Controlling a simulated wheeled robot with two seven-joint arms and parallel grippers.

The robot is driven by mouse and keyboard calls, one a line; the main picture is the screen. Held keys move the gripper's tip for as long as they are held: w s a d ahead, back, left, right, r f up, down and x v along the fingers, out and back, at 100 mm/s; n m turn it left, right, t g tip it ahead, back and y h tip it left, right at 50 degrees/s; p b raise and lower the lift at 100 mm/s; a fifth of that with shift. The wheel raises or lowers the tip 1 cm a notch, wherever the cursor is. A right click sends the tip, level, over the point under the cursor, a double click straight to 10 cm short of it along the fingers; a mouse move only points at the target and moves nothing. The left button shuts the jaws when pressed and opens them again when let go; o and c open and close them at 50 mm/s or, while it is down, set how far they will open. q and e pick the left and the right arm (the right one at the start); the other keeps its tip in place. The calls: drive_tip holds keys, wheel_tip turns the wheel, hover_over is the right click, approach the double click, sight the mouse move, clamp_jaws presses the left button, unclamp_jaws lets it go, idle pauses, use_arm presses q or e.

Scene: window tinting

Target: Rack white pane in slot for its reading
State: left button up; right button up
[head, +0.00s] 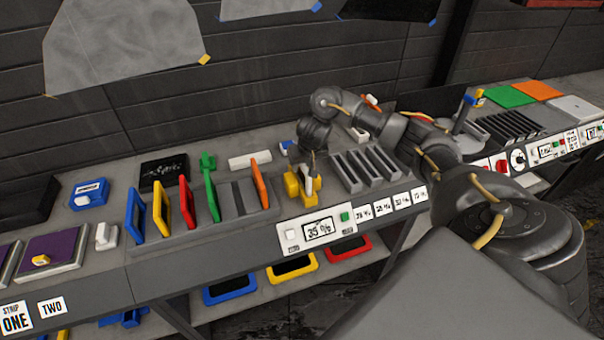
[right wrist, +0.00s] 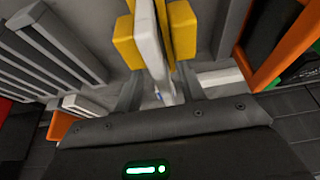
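The white pane (right wrist: 150,40) stands on edge between two yellow blocks (right wrist: 183,30) in the right wrist view; the head view shows the yellow blocks (head: 292,189) behind the meter. My right gripper (head: 306,168) is directly over them, its two grey fingers (right wrist: 160,82) on either side of the pane. Whether they press on it is unclear. The white meter (head: 318,231) displays what looks like 35 %. The grey slotted rack (head: 341,176) is just right of the gripper, its slots dark and seemingly empty. Small percent labels (head: 384,213) run along its front. My left gripper is out of view.
Blue, yellow, red, green and orange framed panes stand in a grey holder (head: 233,212) left of the gripper. A white block (head: 250,160) lies behind it. Another slotted rack (head: 512,125) stands on the right-hand bench. My right arm crosses above the bench from the right.

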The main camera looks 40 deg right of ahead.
drive_tip(key=x, duration=0.4)
drive_tip(key=shift+w, duration=0.15)
drive_tip(key=shift+r, duration=0.1)
drive_tip(key=shift+c, duration=0.4)
clamp_jaws()
